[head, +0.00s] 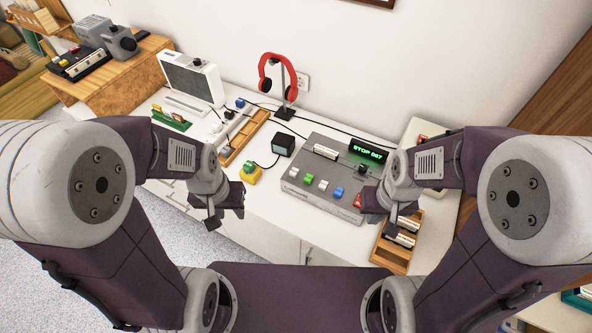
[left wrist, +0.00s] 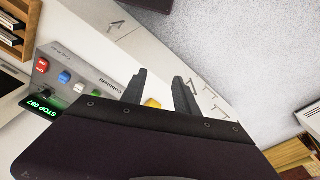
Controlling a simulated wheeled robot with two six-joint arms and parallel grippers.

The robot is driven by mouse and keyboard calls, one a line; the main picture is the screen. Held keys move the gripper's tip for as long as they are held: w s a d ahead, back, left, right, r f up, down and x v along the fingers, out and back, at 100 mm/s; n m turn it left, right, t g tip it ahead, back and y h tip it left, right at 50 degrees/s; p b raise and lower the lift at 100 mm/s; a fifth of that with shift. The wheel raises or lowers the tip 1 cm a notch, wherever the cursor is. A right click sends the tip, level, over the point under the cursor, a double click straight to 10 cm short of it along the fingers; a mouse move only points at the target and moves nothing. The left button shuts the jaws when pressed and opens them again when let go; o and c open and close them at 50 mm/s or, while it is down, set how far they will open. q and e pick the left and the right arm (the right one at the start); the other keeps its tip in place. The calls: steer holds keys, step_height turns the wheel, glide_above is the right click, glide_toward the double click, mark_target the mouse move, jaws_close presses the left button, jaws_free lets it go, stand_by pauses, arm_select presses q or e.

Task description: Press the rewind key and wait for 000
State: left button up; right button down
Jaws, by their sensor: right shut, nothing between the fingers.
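The grey tape deck (head: 318,194) lies on the white desk with a row of coloured keys: white, green (head: 308,178), white, blue (head: 338,193) and red (head: 358,201). Key markings are too small to read in the head view. Its black display (head: 368,151) shows green text that reads STOP 087; it also shows in the left wrist view (left wrist: 42,105). My left gripper (head: 227,212) is open and empty, left of the deck near the desk's front edge; its fingers show apart in the left wrist view (left wrist: 160,88). My right gripper (head: 373,209) is shut and empty by the deck's right front corner.
A yellow block with a green top (head: 249,175) and a black cube (head: 284,144) stand left of the deck. A wooden tray of cassettes (head: 391,254) lies right of it. Red headphones (head: 279,75) on a stand and a white speaker (head: 192,78) stand behind.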

stand_by(0.4)
arm_select(q)
jaws_close()
stand_by(1.6)
